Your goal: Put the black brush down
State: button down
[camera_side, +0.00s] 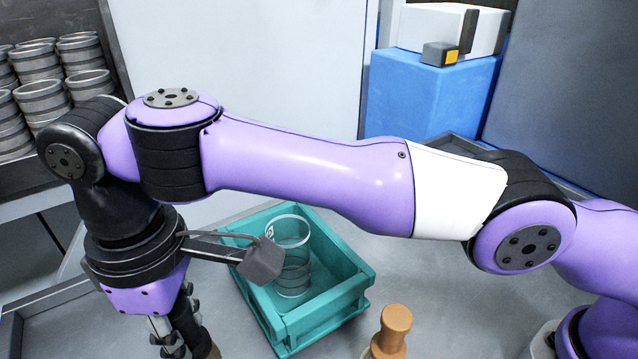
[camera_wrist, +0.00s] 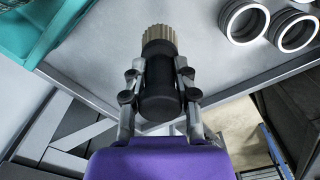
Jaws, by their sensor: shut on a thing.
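The black brush (camera_wrist: 159,76) is in the wrist view, a dark cylinder with a tan bristle end (camera_wrist: 158,34) pointing to the top of the picture. My gripper (camera_wrist: 158,85) is shut on it, one finger on each side of the dark body. In the side view my gripper (camera_side: 178,335) points down at the lower left, and its lower end is cut off by the picture's edge. A brownish part of the brush (camera_side: 203,345) shows beside the fingers. I cannot tell how far the brush is above the surface.
A teal tray (camera_side: 363,284) holds a clear container (camera_side: 290,262). A brown-orange knobbed object (camera_side: 393,328) stands in front of it. Metal rings (camera_wrist: 243,20) lie at the wrist view's top right. Stacked rings (camera_side: 38,62) stand at the far left. A blue box (camera_side: 430,95) is behind.

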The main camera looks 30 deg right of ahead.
jog(key=shift+f, duration=3.5)
jog(key=shift+f, duration=0.1)
jog(key=c, duration=0.6)
grip_release()
